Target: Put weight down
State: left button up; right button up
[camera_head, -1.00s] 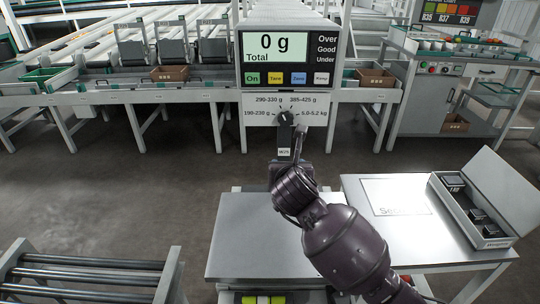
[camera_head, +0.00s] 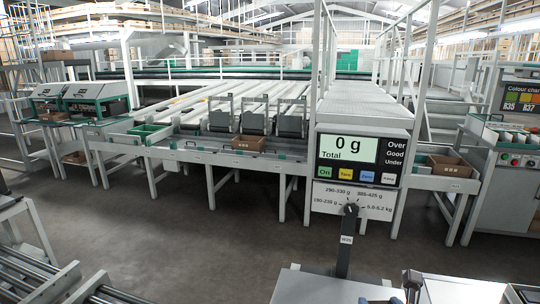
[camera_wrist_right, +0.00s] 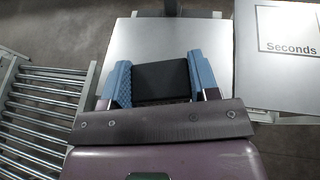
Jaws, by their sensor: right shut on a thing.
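The weight (camera_wrist_right: 160,84) is a dark, nearly black block in the right wrist view. My right gripper (camera_wrist_right: 161,80) is shut on it, with one blue finger on each side. The weight is over the pale scale platform (camera_wrist_right: 150,38); whether it touches the platform cannot be told. The platform also shows at the bottom of the head view (camera_head: 310,288). The scale display (camera_head: 348,149) reads 0 g Total. My left gripper is not in view.
A table marked Seconds (camera_wrist_right: 290,75) stands right of the platform. A roller conveyor (camera_wrist_right: 40,100) lies to the left. Grading lanes (camera_head: 240,100) and brown crates (camera_head: 248,143) are behind.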

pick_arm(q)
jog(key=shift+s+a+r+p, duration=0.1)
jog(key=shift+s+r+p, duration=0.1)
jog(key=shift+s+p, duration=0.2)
pick_arm(e)
jog(key=s, duration=0.4)
jog(key=shift+a+r+y, duration=0.15)
jog(key=shift+r+y, duration=0.25)
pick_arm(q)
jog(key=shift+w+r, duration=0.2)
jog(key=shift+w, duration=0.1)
pick_arm(e)
jog(key=shift+w, duration=0.1)
